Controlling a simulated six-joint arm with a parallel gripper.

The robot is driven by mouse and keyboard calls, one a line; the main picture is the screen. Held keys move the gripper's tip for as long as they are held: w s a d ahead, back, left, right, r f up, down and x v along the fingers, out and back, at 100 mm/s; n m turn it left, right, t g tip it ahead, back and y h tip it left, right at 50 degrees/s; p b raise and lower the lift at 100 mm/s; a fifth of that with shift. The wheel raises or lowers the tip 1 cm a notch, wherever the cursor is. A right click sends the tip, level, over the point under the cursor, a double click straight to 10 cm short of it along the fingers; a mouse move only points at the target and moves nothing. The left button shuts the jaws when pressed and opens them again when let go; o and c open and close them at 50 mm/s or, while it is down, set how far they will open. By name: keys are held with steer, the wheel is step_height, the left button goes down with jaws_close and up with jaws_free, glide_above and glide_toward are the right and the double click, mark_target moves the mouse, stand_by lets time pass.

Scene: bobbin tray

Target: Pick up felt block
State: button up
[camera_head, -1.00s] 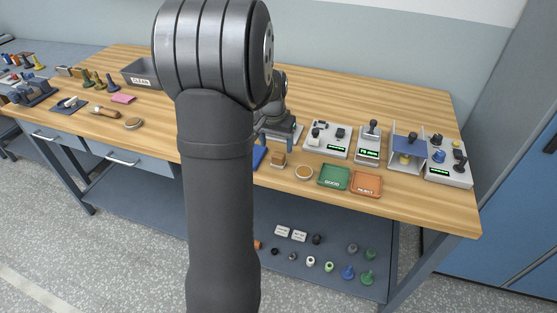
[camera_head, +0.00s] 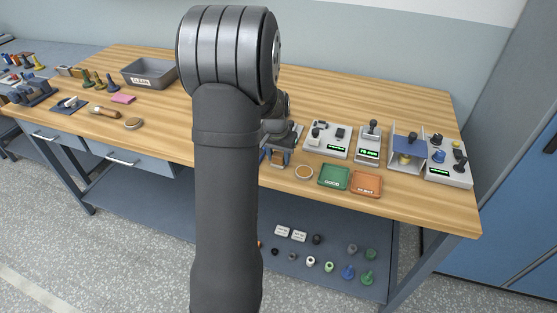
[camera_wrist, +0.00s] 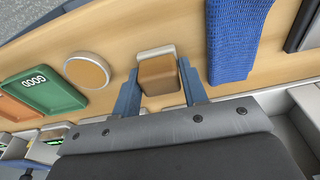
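The felt block, a small brown block with a pale band along one end, shows in the wrist view (camera_wrist: 158,74). In the head view it is mostly hidden by my gripper (camera_head: 278,156). In the wrist view my gripper (camera_wrist: 162,92) has its two blue fingers apart, one on each side of the block. The fingertips reach about the middle of the block. Whether either finger touches it I cannot tell.
A blue cloth (camera_wrist: 236,38) lies close beside one finger. A round tan-topped disc (camera_wrist: 87,71) and the green GOOD tray (camera_wrist: 45,91) are on the other side. Grey devices (camera_head: 328,139) stand to the right. A grey CLEAN bin (camera_head: 150,73) is at the back left.

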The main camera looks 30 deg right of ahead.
mark_target(279, 153)
steer(key=shift+c, duration=0.7)
steer(key=shift+r, duration=0.6)
step_height(279, 153, up, 3)
steer(key=shift+f, duration=0.15)
steer(key=s+d+r, duration=0.5)
steer(key=s+r, duration=0.2)
steer(key=s, duration=0.3)
steer(key=shift+s, duration=0.25)
